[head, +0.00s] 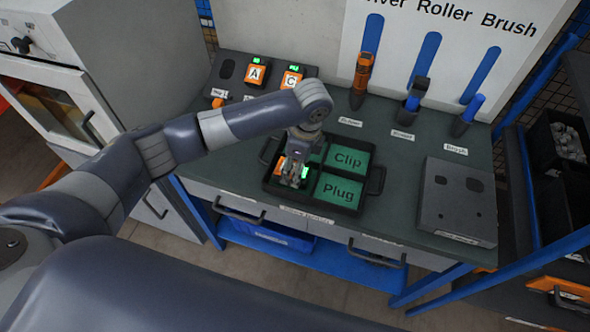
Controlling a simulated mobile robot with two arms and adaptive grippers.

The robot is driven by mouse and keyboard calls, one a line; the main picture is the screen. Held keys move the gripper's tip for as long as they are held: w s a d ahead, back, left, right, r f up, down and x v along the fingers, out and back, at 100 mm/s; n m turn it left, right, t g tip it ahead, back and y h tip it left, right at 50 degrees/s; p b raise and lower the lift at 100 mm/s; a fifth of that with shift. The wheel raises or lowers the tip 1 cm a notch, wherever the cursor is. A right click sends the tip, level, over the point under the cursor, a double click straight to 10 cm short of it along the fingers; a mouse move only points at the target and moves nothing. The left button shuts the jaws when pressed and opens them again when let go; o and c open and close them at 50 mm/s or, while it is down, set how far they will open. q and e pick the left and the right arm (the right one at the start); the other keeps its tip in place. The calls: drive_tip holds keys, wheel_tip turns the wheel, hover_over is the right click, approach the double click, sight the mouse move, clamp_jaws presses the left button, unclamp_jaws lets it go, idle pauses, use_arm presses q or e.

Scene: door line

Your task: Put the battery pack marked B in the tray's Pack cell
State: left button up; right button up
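A black tray (267,185) stands on the bench with green cells labelled Clip (348,159) and Plug (341,191) on its right side. My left gripper (291,182) points down over the tray's left side. An orange battery pack (280,166) with a green light shows partly around the fingers, at or in a left cell. Its letter and that cell's label are hidden. I cannot tell whether the fingers grip it. Packs A (255,74) and C (291,79) sit in the charger (227,69) behind. My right gripper is out of view.
An orange-and-black driver (361,80), a roller (415,94) and a brush (467,115) stand along the back of the bench. A grey box (457,203) sits at the right. Bench top between tray and box is clear.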

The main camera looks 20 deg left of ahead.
use_arm(q)
wheel_tip(320, 180, up, 10)
drive_tip(key=d+b, duration=0.1)
drive_tip(key=b, duration=0.1)
drive_tip(key=shift+d, duration=0.2)
drive_tip(key=shift+f, duration=0.1)
